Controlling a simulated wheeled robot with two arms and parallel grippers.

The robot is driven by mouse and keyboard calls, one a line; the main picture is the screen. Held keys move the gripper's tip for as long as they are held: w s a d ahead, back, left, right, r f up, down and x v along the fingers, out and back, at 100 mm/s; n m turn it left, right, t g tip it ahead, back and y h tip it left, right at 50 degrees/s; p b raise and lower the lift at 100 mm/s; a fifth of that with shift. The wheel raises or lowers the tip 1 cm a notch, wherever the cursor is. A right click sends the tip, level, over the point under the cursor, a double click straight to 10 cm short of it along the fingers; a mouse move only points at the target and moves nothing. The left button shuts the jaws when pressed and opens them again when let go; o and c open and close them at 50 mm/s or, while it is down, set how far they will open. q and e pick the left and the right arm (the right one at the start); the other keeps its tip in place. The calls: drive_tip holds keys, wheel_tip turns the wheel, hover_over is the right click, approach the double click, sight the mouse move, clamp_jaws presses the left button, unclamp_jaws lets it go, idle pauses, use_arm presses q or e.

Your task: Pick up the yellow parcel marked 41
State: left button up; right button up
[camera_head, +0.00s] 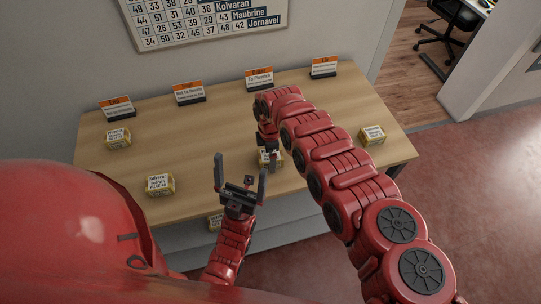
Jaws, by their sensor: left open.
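Several small yellow parcels lie on the wooden counter (205,135): one at the left (117,139), one at the front left (159,186) whose label begins "Kolvaran", and one at the right (372,136). Another parcel (263,159) is in the middle, partly hidden by my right gripper (271,160). The numbers are too small to read surely, so I cannot tell which is 41. My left gripper (240,167) is open and empty, fingers pointing up, near the counter's front edge. My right gripper points down at the middle parcel; its jaw state is unclear.
Signs with orange tops stand along the back edge: far left (117,107), left (189,93), middle (259,78) and right (323,67). A number board (200,20) hangs behind. The counter's middle left is clear.

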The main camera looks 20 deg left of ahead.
drive_tip(key=shift+d+f, duration=0.1)
drive_tip(key=shift+f, duration=0.25)
drive_tip(key=c, duration=1.5)
drive_tip(key=shift+w+r, duration=0.1)
drive_tip(key=shift+r, duration=0.1)
